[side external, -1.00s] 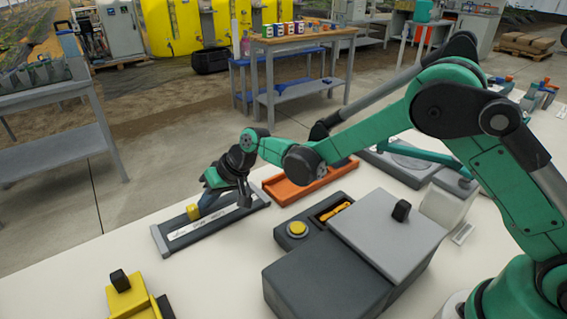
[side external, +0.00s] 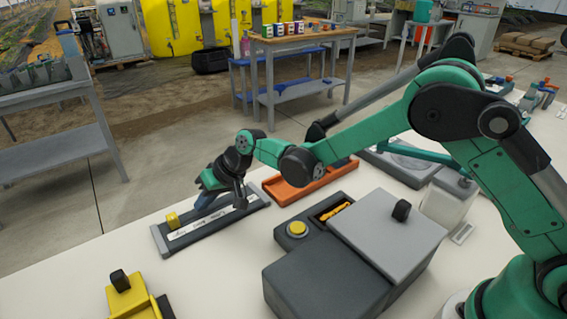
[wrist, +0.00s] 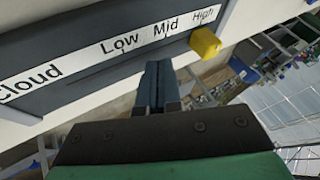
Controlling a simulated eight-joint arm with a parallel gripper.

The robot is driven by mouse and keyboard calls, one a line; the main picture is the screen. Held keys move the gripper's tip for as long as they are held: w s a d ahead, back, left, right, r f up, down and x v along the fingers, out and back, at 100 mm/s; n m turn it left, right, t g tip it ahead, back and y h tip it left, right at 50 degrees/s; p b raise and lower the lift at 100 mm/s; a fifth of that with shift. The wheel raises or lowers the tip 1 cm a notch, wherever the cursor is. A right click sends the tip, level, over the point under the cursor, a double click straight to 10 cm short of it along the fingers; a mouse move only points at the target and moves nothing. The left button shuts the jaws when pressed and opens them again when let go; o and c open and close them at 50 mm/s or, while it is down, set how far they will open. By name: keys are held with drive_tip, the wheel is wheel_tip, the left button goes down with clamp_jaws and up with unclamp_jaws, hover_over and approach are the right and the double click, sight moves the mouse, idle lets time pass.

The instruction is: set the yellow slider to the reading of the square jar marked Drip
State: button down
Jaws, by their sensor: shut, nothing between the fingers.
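The yellow slider (side external: 172,220) sits near the left end of its dark track (side external: 160,241) on the white bench. In the wrist view the slider (wrist: 205,42) is beside the word High on the scale strip (wrist: 85,53), which also reads Mid, Low and Cloud. My gripper (side external: 202,207) is shut and empty over the track, to the right of the slider. In the wrist view its fingertips (wrist: 156,68) are near Mid, a little apart from the slider. Small jars (side external: 283,30) stand on the far wooden table; their labels are too small to read, so I cannot pick out Drip.
An orange tray (side external: 290,193) lies behind the track. A yellow block with a black knob (side external: 130,300) is at the front left. White bench around the track's front is clear.

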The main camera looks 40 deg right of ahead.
drive_tip(key=s+d+r+t+h, duration=0.1)
drive_tip(key=s+d+r+h, duration=0.2)
drive_tip(key=s+d+r, duration=0.9)
drive_tip(key=s+d+m+t+h, duration=0.1)
drive_tip(key=s+d+h, duration=0.1)
drive_tip(key=s+d, duration=0.4)
drive_tip(key=shift+s+d+f+t+h, duration=0.2)
drive_tip(key=shift+s+t+h, duration=0.15)
drive_tip(key=shift+s, duration=0.7)
drive_tip(key=shift+r, duration=0.1)
idle(0.8)
